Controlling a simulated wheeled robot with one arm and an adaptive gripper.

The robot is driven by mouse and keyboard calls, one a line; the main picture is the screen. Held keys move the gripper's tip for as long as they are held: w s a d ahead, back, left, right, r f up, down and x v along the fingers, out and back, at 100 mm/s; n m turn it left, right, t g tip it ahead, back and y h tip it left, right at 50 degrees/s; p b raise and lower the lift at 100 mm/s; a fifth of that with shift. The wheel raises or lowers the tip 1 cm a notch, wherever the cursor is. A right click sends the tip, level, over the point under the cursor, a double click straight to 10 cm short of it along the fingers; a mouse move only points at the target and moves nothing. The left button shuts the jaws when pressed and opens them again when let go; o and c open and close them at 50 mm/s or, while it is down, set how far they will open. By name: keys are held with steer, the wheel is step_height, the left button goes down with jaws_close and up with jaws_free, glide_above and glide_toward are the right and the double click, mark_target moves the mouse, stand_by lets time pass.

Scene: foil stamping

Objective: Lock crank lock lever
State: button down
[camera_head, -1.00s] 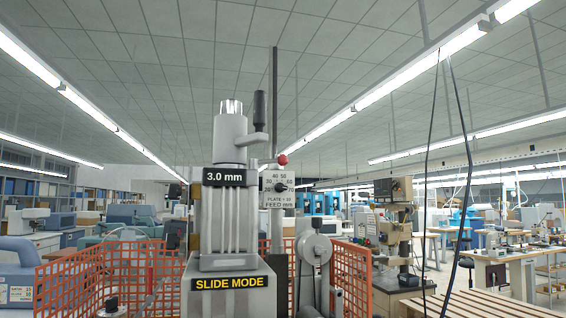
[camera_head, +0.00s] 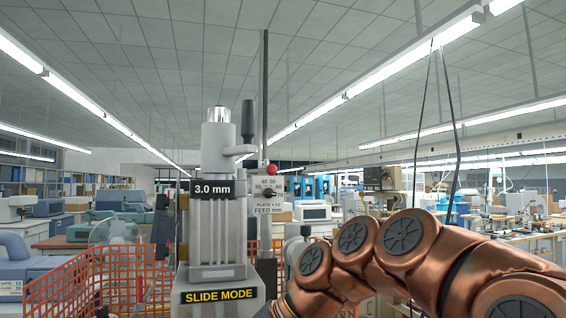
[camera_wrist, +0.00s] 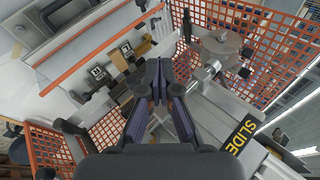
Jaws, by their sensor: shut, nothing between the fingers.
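The grey stamping machine (camera_head: 219,150) stands upright in the head view, with a black-handled crank (camera_head: 248,122) at its upper right. A small red ball knob (camera_head: 271,169) sits just above the feed dial plate (camera_head: 268,186). I cannot tell for certain which part is the crank lock lever. In the wrist view my gripper (camera_wrist: 161,66) has its fingers together and empty. It appears left of a metal shaft (camera_wrist: 203,74) on the machine; whether they touch is unclear. The gripper is outside the head view.
Orange mesh fencing (camera_head: 95,275) surrounds the machine's lower part and also shows in the wrist view (camera_wrist: 265,35). A yellow SLIDE MODE label (camera_head: 219,295) is on the machine's front. Workbenches with equipment fill the right background.

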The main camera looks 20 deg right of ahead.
steer(key=w+r, duration=0.2)
steer(key=r, duration=0.1)
steer(key=w+d+r+t+y, duration=0.1)
steer(key=w+r, duration=0.1)
steer(key=r, duration=0.2)
steer(key=w+d+r+m+t+y+p, duration=0.1)
steer(key=w+r, duration=0.1)
steer(key=r, duration=0.2)
steer(key=shift+w+d+r, duration=0.1)
steer(key=shift+w+r, duration=0.05)
steer(key=shift+r, duration=0.05)
steer(key=m+t+y, duration=0.4)
steer(key=t, duration=0.3)
glide_toward(257, 172)
steer(key=w+d, duration=0.4)
steer(key=d, duration=0.3)
steer(key=shift+r+p, duration=0.3)
steer(key=shift+r, duration=0.2)
steer(key=shift+w, duration=0.1)
steer(key=x, duration=1)
steer(key=shift+s+a+f+b, duration=0.1)
steer(key=shift+s+a+b, duration=0.2)
steer(key=shift+s, duration=0.3)
steer(key=shift+s+a+f+b, duration=0.15)
steer(key=shift+s+b, duration=0.15)
steer(key=shift+s, duration=0.25)
steer(key=shift+s+a+f+b, duration=0.1)
steer(key=shift+s+a+b, duration=0.2)
steer(key=shift+s, duration=0.3)
